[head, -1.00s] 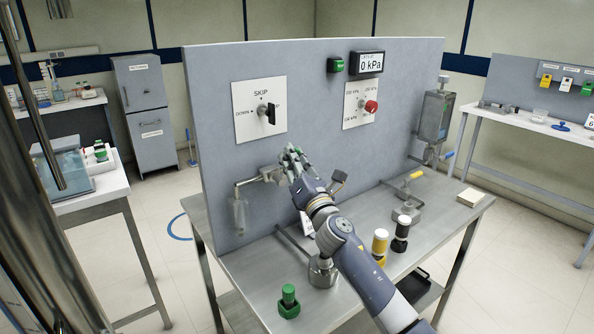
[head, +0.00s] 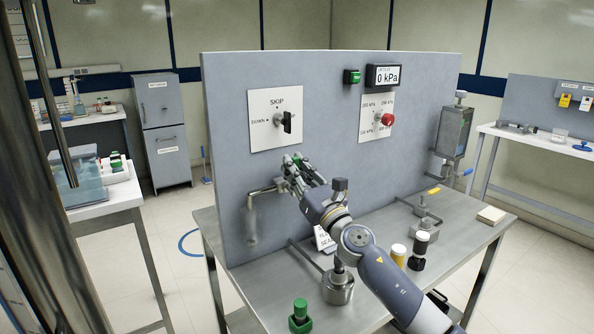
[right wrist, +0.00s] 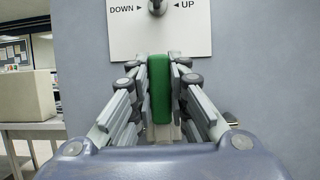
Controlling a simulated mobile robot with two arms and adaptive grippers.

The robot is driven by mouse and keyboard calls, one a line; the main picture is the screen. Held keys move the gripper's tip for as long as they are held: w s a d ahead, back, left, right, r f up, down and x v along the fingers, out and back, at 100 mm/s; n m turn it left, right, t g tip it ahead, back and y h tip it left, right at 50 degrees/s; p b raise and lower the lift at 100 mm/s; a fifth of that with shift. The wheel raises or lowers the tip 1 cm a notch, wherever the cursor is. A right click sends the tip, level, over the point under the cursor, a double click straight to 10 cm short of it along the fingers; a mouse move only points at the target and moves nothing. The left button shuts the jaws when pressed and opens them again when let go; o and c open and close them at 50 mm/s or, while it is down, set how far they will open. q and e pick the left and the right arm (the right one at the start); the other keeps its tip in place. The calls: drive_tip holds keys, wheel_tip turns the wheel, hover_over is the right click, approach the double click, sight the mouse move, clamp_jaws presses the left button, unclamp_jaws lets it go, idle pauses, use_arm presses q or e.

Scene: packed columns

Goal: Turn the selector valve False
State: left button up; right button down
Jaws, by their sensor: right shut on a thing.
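My right gripper (head: 296,164) is below the SKIP plate, close to the grey panel and a pipe fitting. In the right wrist view its fingers (right wrist: 160,90) are shut on an upright green handle (right wrist: 160,88). What the handle joins onto is hidden by the fingers. The white SKIP plate (head: 262,136) bears a black selector knob (head: 286,121) with DOWN and UP marks; its lower part also shows in the wrist view (right wrist: 160,40). The gripper is apart from this knob. My left gripper is not in view.
A red knob (head: 387,119) sits on a kPa plate, below a display (head: 383,76) reading 0 kPa. On the steel table (head: 280,275) stand a green-topped item (head: 300,312), a metal cylinder (head: 338,288) and yellow and black bottles. A glass gauge (head: 453,132) is at the panel's right.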

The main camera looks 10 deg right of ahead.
idle(0.3)
drive_tip(key=c, duration=1.5)
unclamp_jaws()
drive_tip(key=v, duration=1.2)
